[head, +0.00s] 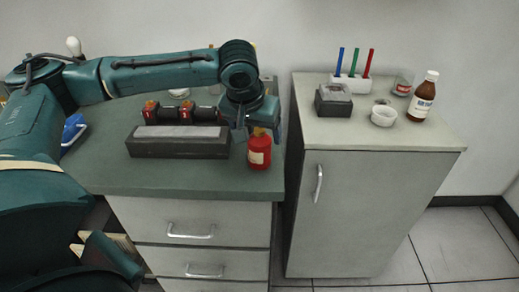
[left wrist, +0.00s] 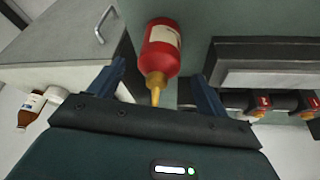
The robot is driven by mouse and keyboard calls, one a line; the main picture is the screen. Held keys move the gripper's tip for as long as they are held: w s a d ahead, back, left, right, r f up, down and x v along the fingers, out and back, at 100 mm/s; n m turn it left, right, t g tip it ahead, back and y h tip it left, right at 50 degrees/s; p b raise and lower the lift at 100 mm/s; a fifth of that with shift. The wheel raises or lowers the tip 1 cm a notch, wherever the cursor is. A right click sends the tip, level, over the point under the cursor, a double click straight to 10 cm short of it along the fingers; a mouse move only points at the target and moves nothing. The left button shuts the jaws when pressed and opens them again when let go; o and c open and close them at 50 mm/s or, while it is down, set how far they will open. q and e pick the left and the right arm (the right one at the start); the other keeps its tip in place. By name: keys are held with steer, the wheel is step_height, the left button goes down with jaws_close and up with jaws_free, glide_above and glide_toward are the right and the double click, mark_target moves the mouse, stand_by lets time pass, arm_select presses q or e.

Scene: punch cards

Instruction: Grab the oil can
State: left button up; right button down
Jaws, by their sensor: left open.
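The oil can (head: 259,152) is a small red can with a pale label and a yellow spout. It stands near the front right corner of the green-topped cabinet in the head view. In the left wrist view the oil can (left wrist: 161,50) lies between the two fingers, its yellow spout pointing toward the palm. My left gripper (head: 252,122) is above and just behind the can, pointing down. In the left wrist view my left gripper (left wrist: 158,88) is open, with a gap on each side of the can. My right gripper is in neither view.
A long grey block (head: 178,148) sits left of the can, with red and black items (head: 180,112) behind it. The pale cabinet (head: 375,210) on the right holds a brown bottle (head: 423,97), a white bowl (head: 383,117) and a pen stand (head: 352,84).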

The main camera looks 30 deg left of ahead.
mark_target(260, 145)
arm_select(q)
steer(key=x, duration=0.6)
steer(key=shift+s+d, duration=0.15)
steer(key=shift+c, duration=0.6)
steer(key=c, duration=1.1)
